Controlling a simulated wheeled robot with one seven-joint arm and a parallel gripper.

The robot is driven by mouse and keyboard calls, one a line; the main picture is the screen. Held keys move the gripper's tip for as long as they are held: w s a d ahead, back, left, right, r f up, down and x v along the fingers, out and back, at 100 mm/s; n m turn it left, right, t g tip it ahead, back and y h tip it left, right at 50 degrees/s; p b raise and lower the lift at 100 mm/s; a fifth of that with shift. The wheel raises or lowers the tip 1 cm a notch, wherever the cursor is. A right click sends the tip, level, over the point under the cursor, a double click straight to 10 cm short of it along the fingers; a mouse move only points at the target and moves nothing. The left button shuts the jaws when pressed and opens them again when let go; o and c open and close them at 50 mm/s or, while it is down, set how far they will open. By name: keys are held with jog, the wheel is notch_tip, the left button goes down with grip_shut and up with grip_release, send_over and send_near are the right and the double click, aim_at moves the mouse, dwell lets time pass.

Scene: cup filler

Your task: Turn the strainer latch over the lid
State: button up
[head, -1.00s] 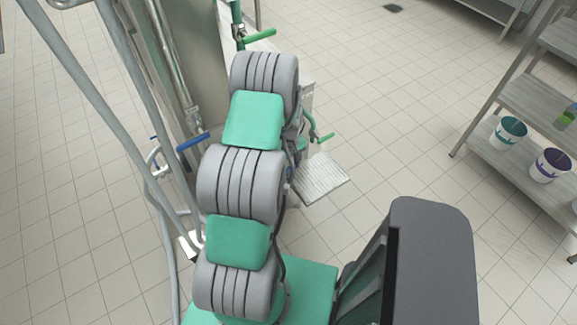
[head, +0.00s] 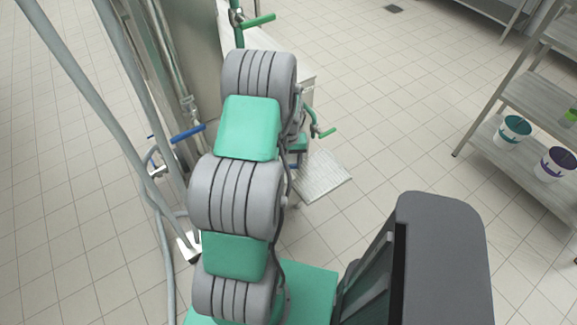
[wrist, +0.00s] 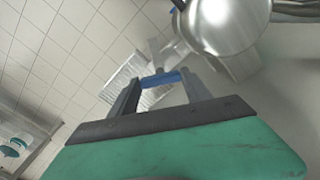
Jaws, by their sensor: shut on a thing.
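In the wrist view, the blue strainer latch (wrist: 160,79) lies across the gap between my two fingers. My gripper (wrist: 160,84) is shut on it. The latch sits beside a shiny rounded metal strainer body (wrist: 225,28), joined by a short metal piece above the fingertips. I cannot tell the lid's edge apart from the rest of the rounded metal. In the head view, my arm hides the gripper and the strainer.
Blue (head: 187,134) and green (head: 258,20) handles stand out from the machine beside my arm. A ribbed metal tray (head: 322,176) sits low to the right. White buckets (head: 513,130) stand on a shelf rack. The tiled floor between is clear.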

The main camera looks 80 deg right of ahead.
aim_at(288, 165)
jog(key=m+b, duration=0.3)
jog(key=m, duration=0.3)
jog(key=m+b, duration=0.1)
jog(key=m, duration=0.4)
jog(key=shift+b, duration=0.4)
jog(key=shift+m, duration=0.4)
jog(key=o, duration=1.4)
jog(key=shift+c, duration=0.2)
notch_tip(288, 165, up, 8)
jog(key=shift+f+b, duration=0.1)
jog(key=shift+b, duration=0.3)
